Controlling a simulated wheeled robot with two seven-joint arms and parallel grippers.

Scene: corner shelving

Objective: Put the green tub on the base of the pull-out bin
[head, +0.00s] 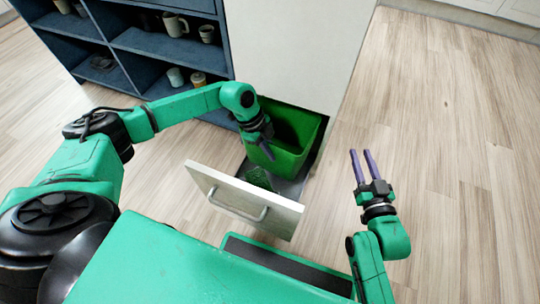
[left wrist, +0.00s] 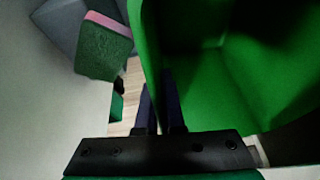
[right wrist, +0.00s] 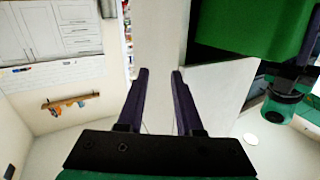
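The green tub (head: 288,160) is at the cabinet opening, over the back part of the pulled-out bin. In the head view it looks slightly tilted; whether its bottom touches the base is hidden. My left gripper (head: 268,150) is at the tub's near left rim. In the left wrist view its fingers (left wrist: 160,105) are close together with the tub wall (left wrist: 153,50) between them. The pull-out bin has a white front (head: 225,192) with a handle and a grey base (head: 290,188). My right gripper (head: 364,166) is open and empty, right of the bin.
A green sponge (head: 258,178) with a pink layer, clear in the left wrist view (left wrist: 104,48), lies inside the bin behind its front. A blue shelf unit (head: 150,42) with mugs stands left of the white cabinet (head: 295,50). The floor at right is clear.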

